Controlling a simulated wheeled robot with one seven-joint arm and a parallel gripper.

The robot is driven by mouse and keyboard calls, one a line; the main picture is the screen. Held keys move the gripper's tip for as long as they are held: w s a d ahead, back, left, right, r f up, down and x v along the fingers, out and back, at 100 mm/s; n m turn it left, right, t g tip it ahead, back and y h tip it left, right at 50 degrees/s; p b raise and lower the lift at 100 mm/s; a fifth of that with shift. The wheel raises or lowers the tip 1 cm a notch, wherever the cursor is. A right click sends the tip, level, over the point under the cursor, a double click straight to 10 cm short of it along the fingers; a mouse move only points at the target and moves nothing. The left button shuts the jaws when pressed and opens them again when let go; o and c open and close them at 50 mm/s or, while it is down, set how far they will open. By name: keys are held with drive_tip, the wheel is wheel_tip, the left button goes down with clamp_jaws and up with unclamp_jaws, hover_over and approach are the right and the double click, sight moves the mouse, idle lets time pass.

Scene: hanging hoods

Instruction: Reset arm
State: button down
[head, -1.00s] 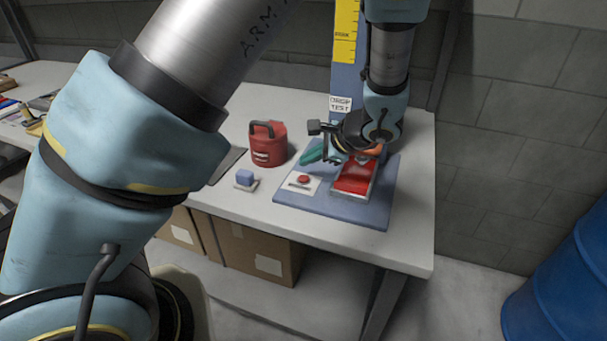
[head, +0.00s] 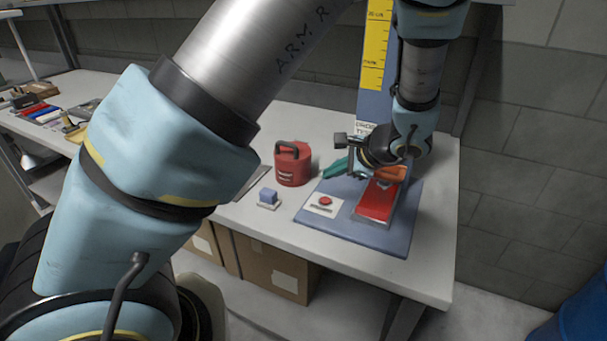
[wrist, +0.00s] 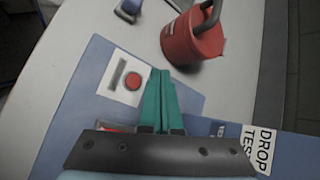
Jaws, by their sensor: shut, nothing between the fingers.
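My gripper's teal fingers (head: 337,168) are shut and empty in the head view, over the far left part of the blue board (head: 395,240). The closed fingertips (wrist: 160,80) also show in the wrist view, pointing up the picture, right of the red button (wrist: 133,81). The button (head: 325,201) sits on a white plate on the board, in front of my fingers. I cannot tell the exact height of the fingers.
A red weight with a black handle (head: 293,165) stands left of the fingers. A small blue block (head: 268,195) sits left of the board. A red pad (head: 377,201) with an orange piece (head: 391,174) lies below my wrist. An upright yellow scale (head: 375,50) stands behind.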

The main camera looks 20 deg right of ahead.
drive_tip(key=shift+a, duration=0.1)
drive_tip(key=s+a+r+n+g+h, duration=0.1)
drive_tip(key=a+r+n+g+h, duration=0.1)
drive_tip(key=a+n, duration=0.8)
drive_tip(key=s+a+r+n+g+h, duration=0.2)
drive_tip(key=a+n, duration=0.8)
drive_tip(key=a, duration=1.1)
wheel_tip(320, 180, up, 3)
drive_tip(key=shift+r+g+h, duration=0.1)
drive_tip(key=shift+g+h, duration=0.2)
drive_tip(key=shift+g, duration=0.9)
